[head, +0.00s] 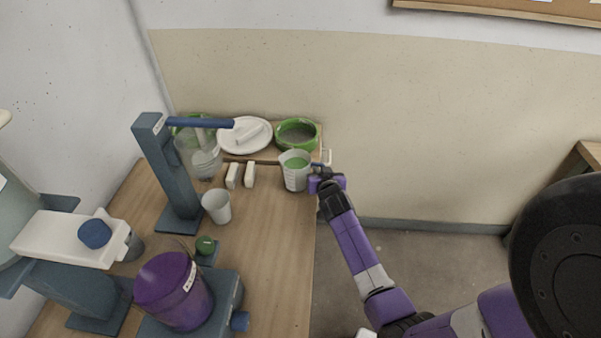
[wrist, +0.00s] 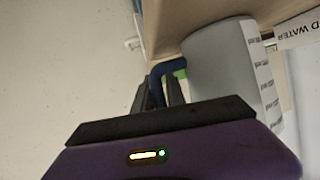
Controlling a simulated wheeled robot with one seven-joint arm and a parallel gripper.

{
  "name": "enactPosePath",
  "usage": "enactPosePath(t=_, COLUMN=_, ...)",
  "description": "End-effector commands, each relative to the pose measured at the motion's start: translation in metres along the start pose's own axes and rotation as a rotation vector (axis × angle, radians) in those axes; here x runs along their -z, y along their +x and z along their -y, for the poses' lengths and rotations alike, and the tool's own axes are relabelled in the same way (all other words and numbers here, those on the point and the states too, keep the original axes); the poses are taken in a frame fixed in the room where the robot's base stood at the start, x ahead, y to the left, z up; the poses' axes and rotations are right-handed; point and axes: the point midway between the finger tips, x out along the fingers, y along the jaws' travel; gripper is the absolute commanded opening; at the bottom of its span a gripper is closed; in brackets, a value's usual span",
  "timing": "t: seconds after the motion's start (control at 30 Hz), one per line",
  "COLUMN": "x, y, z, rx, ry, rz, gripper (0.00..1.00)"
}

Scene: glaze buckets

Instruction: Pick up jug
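The jug (head: 295,177) is a pale grey measuring jug with green liquid inside, at the table's far right edge in the head view. In the wrist view its grey wall with printed marks (wrist: 222,68) and its blue handle (wrist: 165,68) show. It looks upright, but whether its base touches the table is hard to tell. My gripper (head: 322,178) reaches it from the right. In the wrist view, my gripper's dark fingers (wrist: 158,92) are close together with the blue handle between them, and look shut on it.
A white plate (head: 235,147) and green bowl (head: 312,139) sit behind the jug. White blocks (head: 233,176), a white cup (head: 217,208) and a blue stand (head: 173,180) are left. A purple bucket (head: 172,290) is nearer. Floor (head: 420,265) right of the table is open.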

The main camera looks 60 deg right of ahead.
Motion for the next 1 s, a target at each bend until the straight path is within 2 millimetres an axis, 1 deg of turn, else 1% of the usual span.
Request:
enactPosePath(t=0.03, x=-0.0001, y=-0.0001, z=0.0, rx=0.0, ry=0.0, rz=0.0, gripper=0.04)
enactPosePath(t=0.07, x=-0.0001, y=-0.0001, z=0.0, rx=0.0, ry=0.0, rz=0.0, gripper=0.0)
enactPosePath(t=1.0, x=-0.0002, y=-0.0003, z=0.0, rx=0.0, ry=0.0, rz=0.0, gripper=0.0)
